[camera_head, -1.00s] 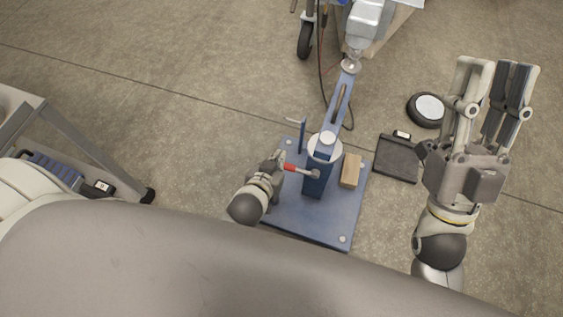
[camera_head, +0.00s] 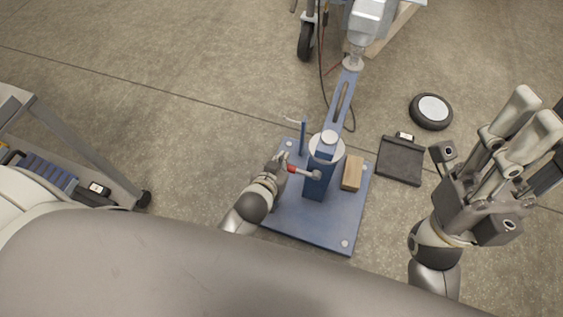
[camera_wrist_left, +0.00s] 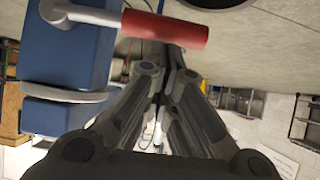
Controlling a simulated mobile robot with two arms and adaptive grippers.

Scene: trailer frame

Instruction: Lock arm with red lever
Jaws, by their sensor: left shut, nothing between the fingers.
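The red-handled lever (camera_head: 293,169) sticks out to the left from the blue post (camera_head: 318,180) of the stand. The blue arm (camera_head: 342,103) runs from the post top toward the trailer coupling (camera_head: 354,58). My left gripper (camera_head: 283,158) is at the lever's left end. In the left wrist view the red handle (camera_wrist_left: 165,30) lies across the top of the picture, and my shut fingers (camera_wrist_left: 165,72) show below it with nothing between them. I cannot tell whether they touch the handle. My right gripper (camera_head: 535,111) is open and empty at the right.
The blue base plate (camera_head: 320,228) carries a wooden block (camera_head: 352,172) and a thin upright handle (camera_head: 303,137). A black case (camera_head: 401,160) and a wheel (camera_head: 431,111) lie to the right. A grey cart frame (camera_head: 80,145) stands left. Open floor lies between cart and stand.

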